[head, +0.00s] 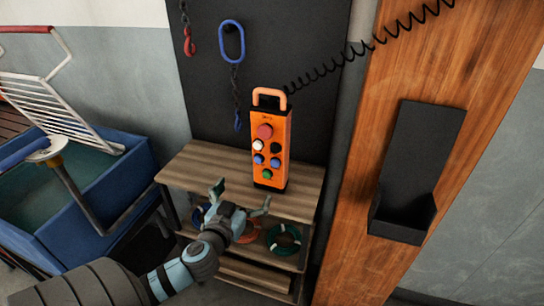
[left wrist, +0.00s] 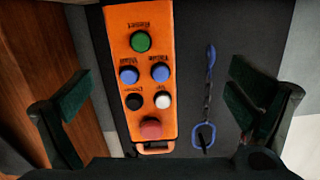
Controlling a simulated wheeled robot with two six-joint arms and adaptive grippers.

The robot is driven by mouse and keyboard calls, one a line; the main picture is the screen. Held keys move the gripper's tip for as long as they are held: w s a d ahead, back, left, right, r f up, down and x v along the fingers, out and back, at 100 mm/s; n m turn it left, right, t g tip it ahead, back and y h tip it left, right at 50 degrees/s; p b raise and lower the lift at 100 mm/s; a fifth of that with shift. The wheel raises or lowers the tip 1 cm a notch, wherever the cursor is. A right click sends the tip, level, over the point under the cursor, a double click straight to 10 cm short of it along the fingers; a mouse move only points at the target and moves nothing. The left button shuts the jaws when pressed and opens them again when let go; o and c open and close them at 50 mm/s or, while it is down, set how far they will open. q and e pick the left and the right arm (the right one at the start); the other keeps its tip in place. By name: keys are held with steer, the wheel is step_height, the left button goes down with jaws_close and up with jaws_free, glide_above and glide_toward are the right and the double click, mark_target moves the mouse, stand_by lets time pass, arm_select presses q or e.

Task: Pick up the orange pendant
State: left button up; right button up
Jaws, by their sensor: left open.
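The orange pendant (head: 270,152) stands upright on the top of a small wooden shelf unit (head: 215,168), with its handle loop up and a black coiled cord near its top. Its face carries several coloured buttons. My left gripper (head: 239,193) is open and empty, in front of and below the pendant's lower part in the head view. In the left wrist view the pendant (left wrist: 150,75) appears upside down between the two spread fingers of the left gripper (left wrist: 160,112), with clear space on both sides. My right gripper is in neither view.
A black open-topped holder (head: 405,218) is fixed to the wooden post (head: 350,240) at right. A blue ring with chain (head: 232,42) and a red hook (head: 189,46) hang on the dark panel. A blue tub (head: 105,170) stands at left. Coiled ropes (head: 284,239) lie on the lower shelf.

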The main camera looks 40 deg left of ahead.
arm_select(q)
steer(key=t, duration=0.2)
glide_toward(267, 153)
steer(key=p+x, duration=0.1)
steer(key=x, duration=1.1)
steer(key=shift+w, duration=0.3)
steer(key=shift+w+f, duration=0.15)
steer(key=shift+f, duration=0.05)
steer(key=shift+r, duration=0.1)
steer(key=c, duration=1.8)
